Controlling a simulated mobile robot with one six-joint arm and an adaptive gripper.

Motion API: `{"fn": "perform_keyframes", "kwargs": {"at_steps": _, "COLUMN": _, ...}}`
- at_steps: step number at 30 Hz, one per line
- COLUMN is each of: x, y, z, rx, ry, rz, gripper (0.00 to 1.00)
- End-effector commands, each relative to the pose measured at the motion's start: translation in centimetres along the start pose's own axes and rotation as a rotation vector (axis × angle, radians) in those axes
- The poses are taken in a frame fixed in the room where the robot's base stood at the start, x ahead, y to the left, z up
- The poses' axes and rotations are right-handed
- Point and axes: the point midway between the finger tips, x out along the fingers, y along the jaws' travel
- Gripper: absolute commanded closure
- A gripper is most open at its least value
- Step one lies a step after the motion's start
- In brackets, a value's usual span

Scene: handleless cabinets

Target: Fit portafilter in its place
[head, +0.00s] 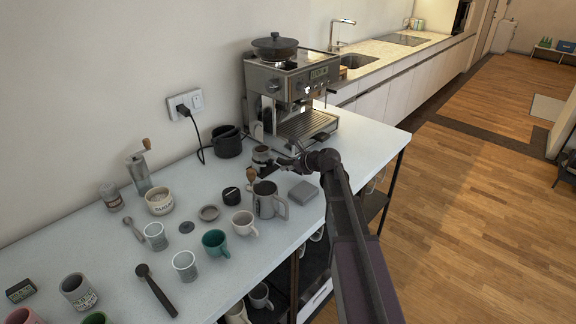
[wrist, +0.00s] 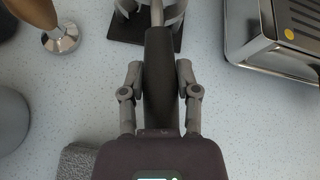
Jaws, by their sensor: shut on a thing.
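The portafilter has a dark handle (wrist: 158,75) and a metal neck. In the wrist view my gripper (wrist: 160,85) is shut on that handle, one finger on each side. In the head view the portafilter's metal head (head: 262,154) shows just left of my gripper (head: 290,163). In the wrist view the head is cut off by the top edge, over a dark flat stand (wrist: 121,30); I cannot tell whether they touch. The steel espresso machine (head: 268,92) stands behind, and its drip tray side (wrist: 262,48) is at upper right of the wrist view. Its group head is hard to make out.
A wooden-handled tamper (wrist: 61,38), a steel jug (head: 265,199) and a grey block (head: 303,191) are close to my gripper. A black pitcher (head: 228,142) stands left of the machine. Several mugs and tools cover the counter's left half. The counter's right end (head: 375,131) is clear.

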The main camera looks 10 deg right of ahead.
Motion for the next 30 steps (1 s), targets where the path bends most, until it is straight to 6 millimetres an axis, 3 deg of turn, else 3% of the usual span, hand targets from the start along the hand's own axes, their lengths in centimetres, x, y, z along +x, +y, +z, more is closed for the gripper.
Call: {"fn": "perform_keyframes", "kwargs": {"at_steps": 30, "x": 0.39, "y": 0.13, "z": -0.64, "rx": 0.002, "ry": -0.004, "rz": -0.001, "gripper": 1.0}}
